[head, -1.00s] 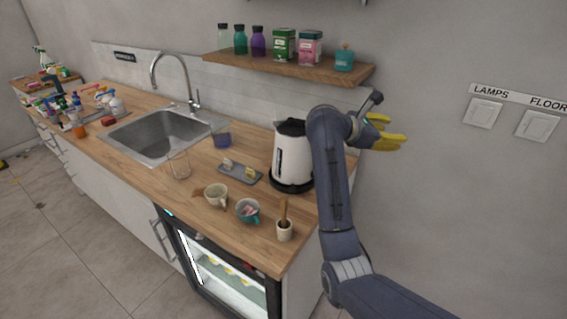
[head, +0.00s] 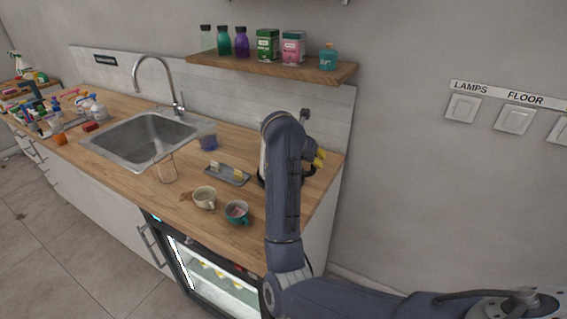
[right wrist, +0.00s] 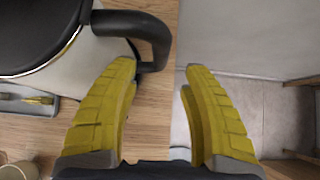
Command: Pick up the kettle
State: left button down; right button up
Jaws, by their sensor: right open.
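The kettle shows in the right wrist view with its black lid (right wrist: 40,28), white body (right wrist: 95,62) and black handle (right wrist: 148,32). In the head view my right arm hides most of it; a sliver of the white body (head: 262,160) shows left of the arm. My right gripper (right wrist: 160,72) is open, with yellow fingers on both sides of an empty gap. The handle's lower end lies by the left fingertip, at the mouth of the gap; contact cannot be told. My left gripper is out of view.
The wooden counter (head: 235,140) holds a grey tray (head: 228,174), a white cup (head: 204,197), a teal cup (head: 237,212) and a glass beaker (head: 165,170) near the kettle. A sink (head: 150,135) lies further left. A shelf (head: 270,68) with several jars hangs above.

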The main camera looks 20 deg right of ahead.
aim_at(313, 167)
jog(key=shift+x, duration=3.35)
grip_shut()
jog(key=shift+r, duration=0.15)
